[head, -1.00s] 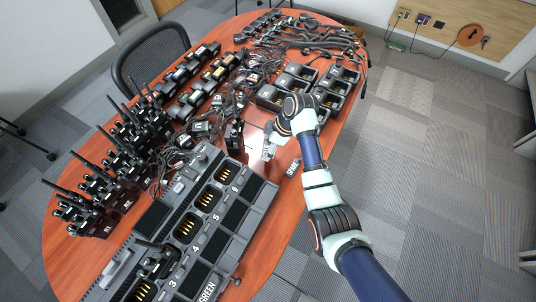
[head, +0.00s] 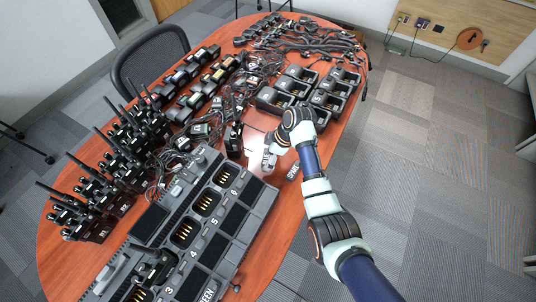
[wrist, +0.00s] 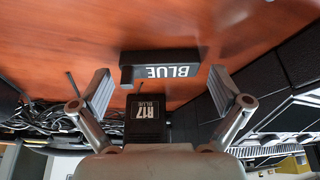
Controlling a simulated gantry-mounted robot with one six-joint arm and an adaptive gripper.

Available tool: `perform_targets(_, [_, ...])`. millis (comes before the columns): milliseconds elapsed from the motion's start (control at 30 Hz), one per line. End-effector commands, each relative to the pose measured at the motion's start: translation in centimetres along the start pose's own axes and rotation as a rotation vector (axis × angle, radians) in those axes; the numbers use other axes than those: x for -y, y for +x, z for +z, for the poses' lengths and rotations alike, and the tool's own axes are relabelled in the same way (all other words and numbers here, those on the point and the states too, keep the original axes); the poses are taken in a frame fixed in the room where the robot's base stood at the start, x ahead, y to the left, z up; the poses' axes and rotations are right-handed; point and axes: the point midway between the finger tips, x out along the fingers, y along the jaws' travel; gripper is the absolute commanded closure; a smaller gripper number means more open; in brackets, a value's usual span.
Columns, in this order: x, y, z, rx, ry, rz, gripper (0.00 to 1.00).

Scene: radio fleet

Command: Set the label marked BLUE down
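The label marked BLUE (wrist: 165,71) is a dark block with white letters, upside down in the wrist view. It rests on the wooden table between and just beyond my fingertips, with a gap to each finger. My gripper (wrist: 160,92) is open and empty. A black block marked R17 BLUE (wrist: 147,121) stands nearer my palm in the wrist view, below the label.
A multi-bay charger (head: 208,222) lies close on the left of my gripper. Small chargers (head: 327,100) stand behind; radios (head: 120,155) and cables fill the left. Bare table (head: 275,215) lies toward the front right.

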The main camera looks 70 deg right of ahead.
Motion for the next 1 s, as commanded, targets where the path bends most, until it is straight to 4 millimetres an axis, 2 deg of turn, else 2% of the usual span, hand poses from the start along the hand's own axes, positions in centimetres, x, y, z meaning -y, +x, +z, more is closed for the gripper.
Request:
perform_targets(267, [0.0,-0.4,-0.2,0.000,0.000,0.001,0.00])
perform_targets(367, [-0.1,-2.1,-0.3,-0.001,0.000,0.003,0.00])
perform_targets(600, [-0.1,-8.3,-0.3,-0.002,0.001,0.004,0.00])
perform_targets(700, [-0.1,-10.3,-0.3,-0.001,0.000,0.003,0.00])
perform_targets(833, [-0.1,-11.9,-0.2,0.000,0.001,0.001,0.00])
perform_targets(1000, [0.0,-12.4,-0.1,0.000,0.000,0.001,0.00])
